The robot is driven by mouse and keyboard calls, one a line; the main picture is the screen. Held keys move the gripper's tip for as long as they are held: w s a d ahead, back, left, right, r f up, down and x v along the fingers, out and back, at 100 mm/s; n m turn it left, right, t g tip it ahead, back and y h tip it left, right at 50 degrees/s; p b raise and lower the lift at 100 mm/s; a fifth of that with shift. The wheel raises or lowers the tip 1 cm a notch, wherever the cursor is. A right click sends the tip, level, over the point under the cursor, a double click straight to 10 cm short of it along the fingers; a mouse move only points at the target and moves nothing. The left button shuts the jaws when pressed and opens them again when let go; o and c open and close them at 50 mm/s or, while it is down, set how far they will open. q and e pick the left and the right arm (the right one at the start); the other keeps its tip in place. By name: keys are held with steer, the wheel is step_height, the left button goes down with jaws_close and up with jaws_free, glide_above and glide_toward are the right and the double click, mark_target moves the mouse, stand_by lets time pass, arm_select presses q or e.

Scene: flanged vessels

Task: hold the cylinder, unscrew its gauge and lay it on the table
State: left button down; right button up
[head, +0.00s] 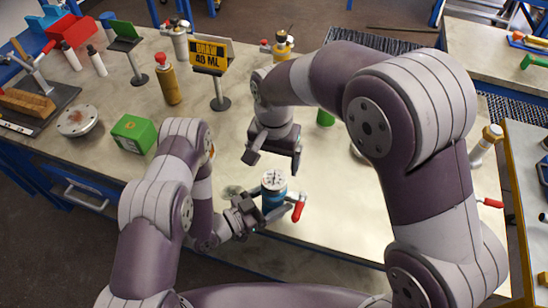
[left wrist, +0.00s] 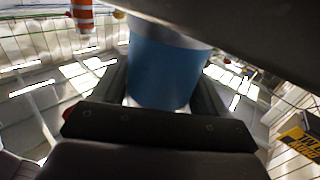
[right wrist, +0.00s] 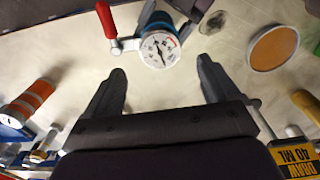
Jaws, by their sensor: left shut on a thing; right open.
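The blue cylinder (head: 272,197) stands upright near the front edge of the table. A round white-faced gauge (head: 273,178) sits on its top; its dial (right wrist: 160,49) faces up in the right wrist view. My left gripper (head: 256,212) is shut on the cylinder from the left, with a finger on either side of the blue body (left wrist: 165,70) in the left wrist view. My right gripper (head: 272,158) is open and empty, above and behind the gauge. In the right wrist view its spread fingers (right wrist: 162,80) point toward the gauge without touching it.
A green box (head: 133,134), a gold bottle (head: 167,80), a yellow "DRAW 40 ML" sign (head: 210,54) and a round flange (head: 77,120) stand left and behind. Bare tabletop (head: 325,190) lies to the right.

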mark_target(274, 178)
step_height(274, 178, down, 8)
steer(key=c, duration=1.1)
steer(key=shift+o, duration=0.2)
steer(key=n, duration=0.6)
steer(key=shift+r, duration=0.2)
steer(key=shift+r, duration=0.95)
